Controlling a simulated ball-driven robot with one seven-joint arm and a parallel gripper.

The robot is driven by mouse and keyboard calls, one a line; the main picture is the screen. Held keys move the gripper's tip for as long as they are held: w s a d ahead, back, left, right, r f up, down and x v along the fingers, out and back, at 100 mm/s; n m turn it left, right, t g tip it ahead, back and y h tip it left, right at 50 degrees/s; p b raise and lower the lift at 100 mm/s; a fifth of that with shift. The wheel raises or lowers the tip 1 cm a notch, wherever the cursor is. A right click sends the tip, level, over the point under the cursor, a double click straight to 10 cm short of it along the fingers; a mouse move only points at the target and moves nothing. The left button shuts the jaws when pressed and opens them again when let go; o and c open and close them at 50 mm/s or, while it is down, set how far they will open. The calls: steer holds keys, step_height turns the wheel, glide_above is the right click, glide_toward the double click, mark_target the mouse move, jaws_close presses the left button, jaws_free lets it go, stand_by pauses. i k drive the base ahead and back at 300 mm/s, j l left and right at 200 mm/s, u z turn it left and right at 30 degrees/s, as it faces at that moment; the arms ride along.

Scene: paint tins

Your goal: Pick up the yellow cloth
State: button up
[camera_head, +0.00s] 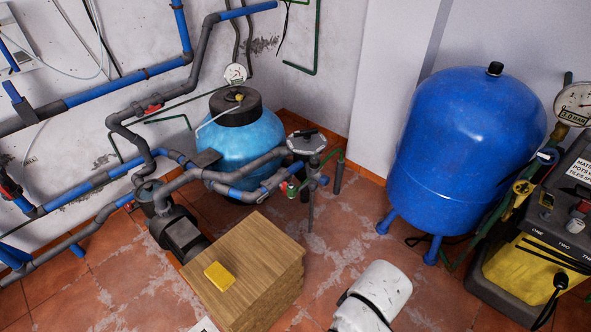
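The yellow cloth (219,276) looks like a small, flat, folded pad. It lies on top of a wooden box or stack of boards (262,247), near the left part of its top face. Nothing covers it. My gripper is not in view. A white rounded part of my arm shows at the bottom, to the right of the wooden stack and apart from the cloth.
A black pump (181,236) and grey-blue pipes stand close behind the wooden stack. A light-blue tank (240,138) is at the back. A large blue tank (465,140) and a yellow-black machine (535,262) stand at the right. Tiled floor (335,245) is clear between.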

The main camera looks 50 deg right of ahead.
mark_target(216, 272)
steer(key=i+l+z, duration=0.15)
steer(key=i+l, duration=0.15)
steer(key=i, duration=0.15)
steer(key=i+l+z, duration=0.15)
steer(key=i, duration=0.3)
steer(key=i+l+z, duration=0.15)
steer(key=i, duration=0.35)
steer(key=l, duration=0.1)
